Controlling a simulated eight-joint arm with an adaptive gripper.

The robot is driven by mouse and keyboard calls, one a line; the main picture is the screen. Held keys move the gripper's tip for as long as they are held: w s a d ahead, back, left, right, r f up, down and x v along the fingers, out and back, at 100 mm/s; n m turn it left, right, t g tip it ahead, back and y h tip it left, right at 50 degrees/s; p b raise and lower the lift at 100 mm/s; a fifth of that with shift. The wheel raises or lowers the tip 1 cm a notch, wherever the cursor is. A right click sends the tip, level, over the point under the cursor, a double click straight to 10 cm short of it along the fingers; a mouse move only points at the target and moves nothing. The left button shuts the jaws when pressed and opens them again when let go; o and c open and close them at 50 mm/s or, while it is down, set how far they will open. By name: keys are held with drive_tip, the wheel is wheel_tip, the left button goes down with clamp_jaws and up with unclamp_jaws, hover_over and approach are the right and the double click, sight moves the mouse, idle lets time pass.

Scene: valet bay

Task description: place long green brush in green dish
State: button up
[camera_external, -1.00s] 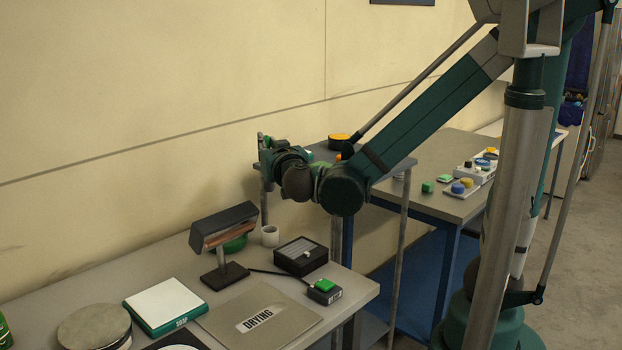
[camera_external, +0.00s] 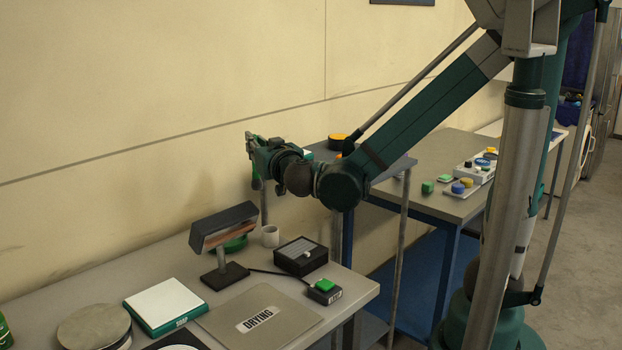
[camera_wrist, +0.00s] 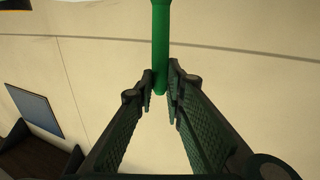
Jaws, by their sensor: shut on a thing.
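My gripper (camera_external: 254,146) is raised in the air in front of the wall, above the back of the near bench. In the wrist view my gripper (camera_wrist: 160,88) is shut on a smooth green rod, the long green brush (camera_wrist: 161,45), which runs up out of the picture. Its bristles are not seen there. In the external view a small green part of the brush (camera_external: 256,176) shows at the fingers. A green round thing (camera_external: 236,243), perhaps the green dish, sits on the bench, partly hidden behind a lamp-like stand.
The dark-hooded stand (camera_external: 223,226) rises from the bench below my gripper. Near it are a white cup (camera_external: 270,236), a black box (camera_external: 300,256), a green-button box (camera_external: 324,291), a white-topped scale (camera_external: 164,306) and a DRYING mat (camera_external: 259,315). Another table (camera_external: 430,190) stands behind.

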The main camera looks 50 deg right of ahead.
drive_tip(key=w+a+n+y, duration=0.7)
drive_tip(key=y, duration=0.4)
drive_tip(key=shift+a+r, duration=0.1)
idle(0.4)
wheel_tip(320, 180, down, 14)
drive_tip(key=b, duration=0.3)
idle(0.4)
idle(0.3)
drive_tip(key=shift+f+b, duration=0.8)
drive_tip(key=shift+f, duration=1.4)
